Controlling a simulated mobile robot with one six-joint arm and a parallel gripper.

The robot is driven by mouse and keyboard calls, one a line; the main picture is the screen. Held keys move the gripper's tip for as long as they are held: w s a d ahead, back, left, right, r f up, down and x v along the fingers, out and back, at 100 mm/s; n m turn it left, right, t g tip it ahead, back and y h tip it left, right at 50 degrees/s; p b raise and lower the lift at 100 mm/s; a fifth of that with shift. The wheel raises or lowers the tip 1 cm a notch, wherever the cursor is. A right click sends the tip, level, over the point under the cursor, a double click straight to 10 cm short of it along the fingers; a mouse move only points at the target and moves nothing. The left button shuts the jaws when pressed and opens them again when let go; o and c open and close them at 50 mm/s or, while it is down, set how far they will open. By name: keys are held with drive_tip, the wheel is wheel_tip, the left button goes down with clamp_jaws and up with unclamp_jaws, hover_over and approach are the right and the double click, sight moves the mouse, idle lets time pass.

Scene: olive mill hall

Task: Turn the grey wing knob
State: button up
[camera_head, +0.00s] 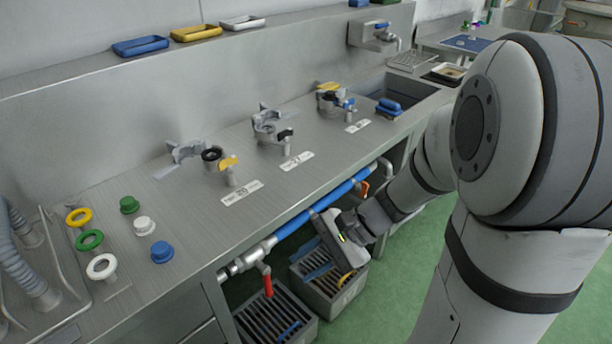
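Three grey metal fittings stand in a row on the steel bench. Beside the middle fitting (267,124), a dark grey to black wing-shaped knob (285,134) sits on a short post. Beside the left fitting (188,151) is a yellow wing knob (229,162) on a post, and beside the right fitting (328,101) a blue one (348,103). No lighter grey wing knob can be made out. My gripper (338,240) is low in front of the bench, near the blue pipe and above the crates, apart from all the knobs. Its fingers are too unclear to tell open from shut.
A blue pipe (322,203) with a red-handled valve (267,280) runs along the bench front. Slatted grey crates (335,294) stand on the green floor below. Coloured rings and buttons (162,251) lie at the bench's left.

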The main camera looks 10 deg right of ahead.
drive_tip(key=w+d+f+m+t+b, duration=0.8)
drive_tip(key=w+d+f+m+t, duration=0.65)
drive_tip(key=m, duration=0.55)
drive_tip(key=x, duration=1)
drive_tip(key=shift+w+d+f+t, duration=0.25)
drive_tip(key=shift+f+t, duration=0.1)
drive_tip(key=shift+t, duration=0.1)
drive_tip(key=shift+s, duration=0.1)
drive_tip(key=shift+c, duration=0.4)
clamp_jaws()
